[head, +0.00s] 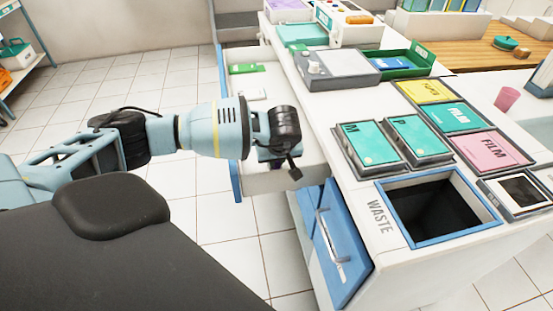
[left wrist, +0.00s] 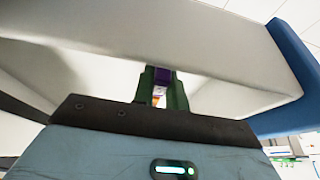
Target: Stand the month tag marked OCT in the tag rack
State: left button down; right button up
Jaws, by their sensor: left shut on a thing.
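My left gripper (head: 277,158) reaches from the left into an open white drawer (head: 285,180) on the near side of the counter. In the left wrist view its green fingers (left wrist: 162,82) are shut on a small purple item (left wrist: 162,76), with a white and orange patch showing below it. No lettering can be read on it, so I cannot tell whether it is the OCT tag. The drawer's white wall (left wrist: 215,45) lies behind the fingers. I cannot pick out the tag rack in either view. My right gripper is not in view.
A green item (head: 246,69) lies in the drawer's far part. A lower blue-fronted drawer (head: 341,245) stands ajar. The waste opening (head: 437,213), teal boxes marked M (head: 371,146) and P (head: 418,138), and film boxes (head: 486,152) crowd the counter top.

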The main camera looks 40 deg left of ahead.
pick_arm(q)
jog(key=shift+f, duration=0.1)
dwell(0.3)
jog(key=c, duration=1.4)
grip_release()
jog(key=shift+c, duration=0.2)
jog(key=shift+o, duration=0.5)
jog(key=v, duration=0.6)
jog(key=shift+s+d+r, duration=0.1)
jog(key=shift+d+r, duration=0.05)
jog(key=shift+r, duration=0.2)
jog(key=shift+s+d+r, duration=0.15)
jog(key=shift+s+r, duration=0.05)
jog(key=shift+r, duration=0.3)
jog(key=shift+f, duration=0.1)
